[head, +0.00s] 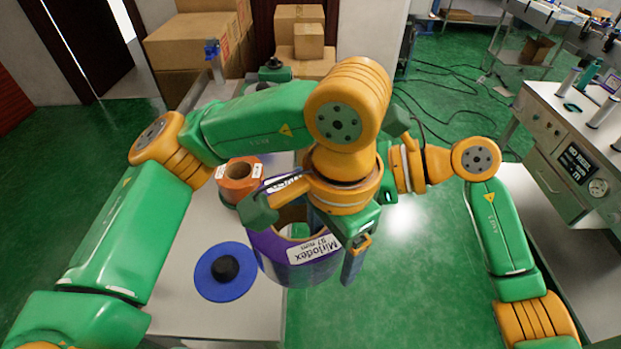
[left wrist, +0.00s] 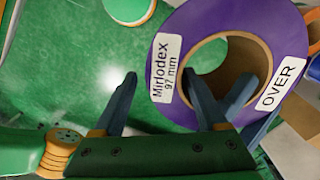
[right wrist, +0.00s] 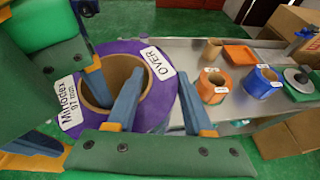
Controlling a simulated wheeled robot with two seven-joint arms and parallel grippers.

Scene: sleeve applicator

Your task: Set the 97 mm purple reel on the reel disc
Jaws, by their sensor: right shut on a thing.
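The purple reel (head: 268,248), labelled Mirlodex 97 mm, is held in the air by the table's right edge. The blue reel disc (head: 224,285) with a black hub lies on the table to its left, with nothing on it. My right gripper (right wrist: 158,108) is shut on the reel's wall, one finger in the bore and one outside. In the head view it is largely hidden behind my left wrist. My left gripper (left wrist: 160,85) is open around the reel's wall beside the Mirlodex label, one finger over the bore, the other outside with a gap.
An orange reel (head: 238,182) stands on the table (head: 185,318) behind the disc. The right wrist view shows a blue reel (right wrist: 262,82), a brown cylinder (right wrist: 213,48) and an orange tray (right wrist: 240,55). A machine bench (head: 560,130) stands at the right.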

